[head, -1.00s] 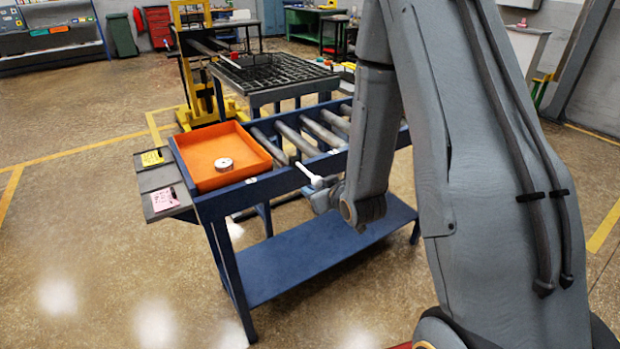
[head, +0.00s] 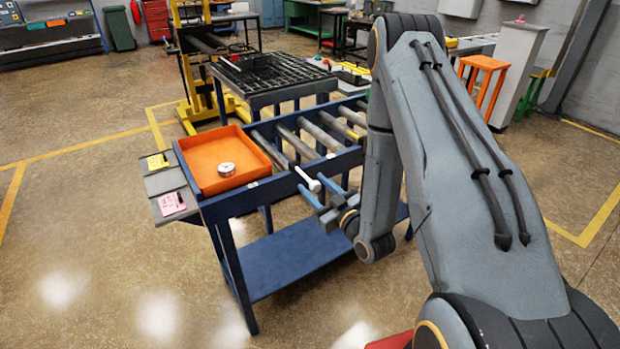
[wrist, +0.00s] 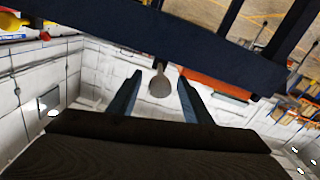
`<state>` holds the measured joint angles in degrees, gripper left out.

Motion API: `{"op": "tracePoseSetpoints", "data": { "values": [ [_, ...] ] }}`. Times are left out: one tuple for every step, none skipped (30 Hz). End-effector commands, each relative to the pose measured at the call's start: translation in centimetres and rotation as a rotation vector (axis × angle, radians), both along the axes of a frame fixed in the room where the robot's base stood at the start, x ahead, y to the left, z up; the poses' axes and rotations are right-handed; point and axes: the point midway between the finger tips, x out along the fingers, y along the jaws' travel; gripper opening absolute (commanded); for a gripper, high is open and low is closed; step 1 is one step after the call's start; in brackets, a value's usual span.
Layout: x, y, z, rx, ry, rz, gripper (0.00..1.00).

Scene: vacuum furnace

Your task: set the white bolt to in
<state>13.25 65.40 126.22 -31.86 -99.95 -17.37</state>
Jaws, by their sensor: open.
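The white bolt (head: 308,180) sticks out from the front rail of the blue roller table, its rounded end toward my gripper. In the wrist view its round end (wrist: 160,85) shows greyish under the dark rail, between my two fingers. My gripper (head: 318,187) is open, with one blue finger on each side of the bolt's end; in the wrist view, the fingertips (wrist: 158,76) show a gap on both sides of the bolt. I cannot tell how deep the bolt sits in the rail.
The blue roller table (head: 232,208) carries an orange tray (head: 205,178) with a small round metal piece (head: 227,169) in it. Grey side plates with a yellow tag (head: 157,161) and a pink tag (head: 171,203) sit at its left end. The floor in front is clear.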

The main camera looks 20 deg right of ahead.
Motion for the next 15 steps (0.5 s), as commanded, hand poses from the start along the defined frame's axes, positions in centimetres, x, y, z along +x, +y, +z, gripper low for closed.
{"op": "tracePoseSetpoints", "data": {
  "values": [
    [0.7,0.3,0.2,-0.001,-0.002,0.0,0.45],
    [1.1,0.5,0.2,-0.001,-0.003,0.002,0.45],
    [1.6,0.6,0.2,-0.001,-0.001,0.002,0.45],
    [1.9,0.7,0.1,-0.001,0.0,0.001,0.45],
    [2.2,0.8,0.1,-0.001,-0.001,0.0,0.45],
    [2.5,0.9,0.1,-0.001,-0.001,0.0,0.45],
    [2.7,0.9,0.1,0.0,0.0,0.0,0.45],
    [2.9,1.0,0.1,0.0,0.0,0.0,0.45],
    [3.1,1.0,0.0,0.0,0.001,0.0,0.45],
    [3.2,1.1,0.0,0.0,0.001,0.0,0.45],
    [3.2,1.1,0.0,0.0,0.001,0.0,0.45],
    [3.3,1.1,0.0,0.0,0.001,0.0,0.45],
    [3.3,1.1,0.0,0.0,0.001,0.0,0.45],
    [3.3,1.1,0.0,0.0,0.001,0.0,0.45],
    [3.3,1.1,0.0,0.0,0.001,-0.001,0.45]
  ]
}}
